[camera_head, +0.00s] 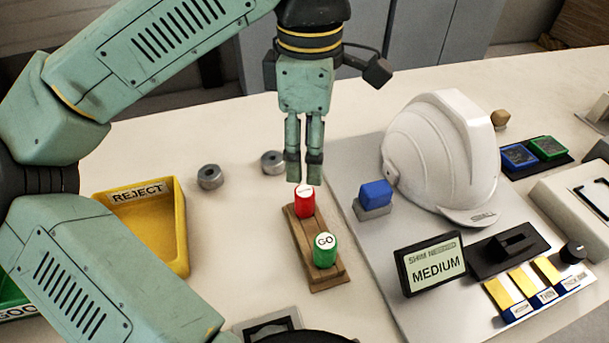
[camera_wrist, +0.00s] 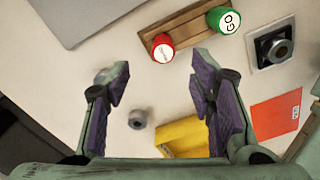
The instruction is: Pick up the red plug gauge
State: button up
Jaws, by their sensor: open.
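The red plug gauge (camera_head: 305,202) stands upright at the far end of a wooden holder (camera_head: 300,236), its white-labelled top facing up. The green gauge marked GO (camera_head: 325,250) stands at the near end of the same holder. My gripper (camera_head: 304,184) points down just above the red gauge in the head view, with nothing in it. In the wrist view my gripper (camera_wrist: 162,85) has its purple-padded fingers wide apart. There the red gauge (camera_wrist: 162,47) lies beyond the fingertips, between their lines, with the green gauge (camera_wrist: 224,20) to its right.
A yellow REJECT bin (camera_head: 145,222) is left of the holder. Two grey metal rings (camera_head: 210,177) lie behind it. A grey board (camera_head: 372,265) to the right bears a white helmet shell (camera_head: 440,150), a blue block (camera_head: 376,193) and a MEDIUM display (camera_head: 434,264).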

aim_at(304, 191)
jog(key=f, duration=0.4)
jog(key=shift+s+f, duration=0.2)
jog(key=shift+f, duration=0.15)
jog(key=shift+a+f+p, duration=0.15)
jog(key=shift+f+p, duration=0.2)
jog(key=shift+f, duration=1.1)
jog(key=shift+a+f+p, duration=0.1)
jog(key=shift+f+p, duration=0.25)
jog(key=shift+f, duration=1.1)
jog(key=shift+c, duration=0.5)
jog(key=c, duration=1)
